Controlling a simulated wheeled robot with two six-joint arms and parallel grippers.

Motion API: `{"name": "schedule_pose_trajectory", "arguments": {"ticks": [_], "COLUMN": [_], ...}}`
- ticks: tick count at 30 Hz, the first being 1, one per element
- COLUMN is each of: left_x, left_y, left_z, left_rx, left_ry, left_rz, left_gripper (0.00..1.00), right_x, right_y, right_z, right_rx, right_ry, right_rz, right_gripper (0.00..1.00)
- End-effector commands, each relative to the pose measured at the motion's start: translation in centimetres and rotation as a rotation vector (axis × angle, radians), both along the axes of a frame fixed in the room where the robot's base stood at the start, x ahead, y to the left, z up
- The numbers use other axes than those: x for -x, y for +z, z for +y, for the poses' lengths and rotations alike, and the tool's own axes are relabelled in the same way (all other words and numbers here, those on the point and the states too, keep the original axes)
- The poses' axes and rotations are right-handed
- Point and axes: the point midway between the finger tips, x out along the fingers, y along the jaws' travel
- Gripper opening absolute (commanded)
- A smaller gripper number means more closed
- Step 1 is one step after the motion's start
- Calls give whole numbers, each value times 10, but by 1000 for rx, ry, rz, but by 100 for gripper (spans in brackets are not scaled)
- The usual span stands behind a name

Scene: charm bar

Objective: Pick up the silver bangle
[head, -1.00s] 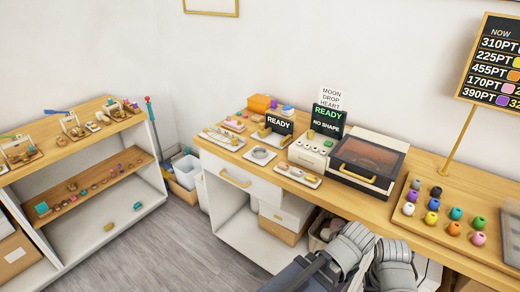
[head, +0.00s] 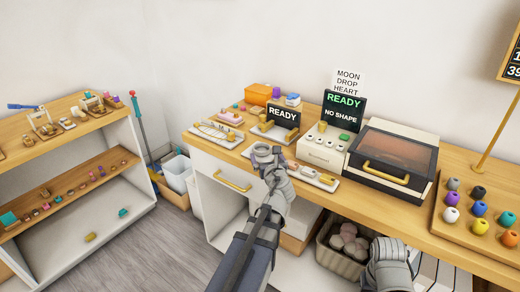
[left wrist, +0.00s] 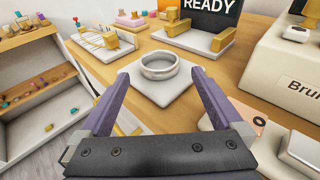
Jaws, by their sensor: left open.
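The silver bangle (left wrist: 159,67) lies flat on a pale square pad (left wrist: 171,97) on the wooden counter, seen in the left wrist view. My left gripper (left wrist: 160,88) is open, with one finger on each side of the pad's near part and the bangle ahead between them. The fingers appear apart from the bangle. In the head view the left gripper (head: 268,158) covers most of the bangle and pad. My right gripper is not clearly seen; only my right arm shows at the bottom of the head view.
A white tray (head: 217,133) lies to the left, and a small tray (head: 318,178) to the right. A white machine (head: 322,148) and a dark-lidded oven (head: 392,155) stand further right.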

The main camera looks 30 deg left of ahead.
Motion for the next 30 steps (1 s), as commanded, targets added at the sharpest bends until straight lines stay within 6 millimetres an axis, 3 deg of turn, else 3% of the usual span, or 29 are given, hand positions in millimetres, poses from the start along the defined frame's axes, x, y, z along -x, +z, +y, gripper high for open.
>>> {"name": "schedule_pose_trajectory", "arguments": {"ticks": [20, 30], "left_x": [-23, -57], "left_y": [-6, -16], "left_z": [21, 49], "left_rx": [-22, -21], "left_ry": [-7, -7], "left_rz": [10, 9], "left_gripper": [100, 100], "right_x": [0, 0], "right_y": [-7, -17], "right_z": [0, 0], "right_rx": [0, 0], "right_ry": [0, 0], "right_rz": [0, 0], "right_gripper": [50, 50]}}
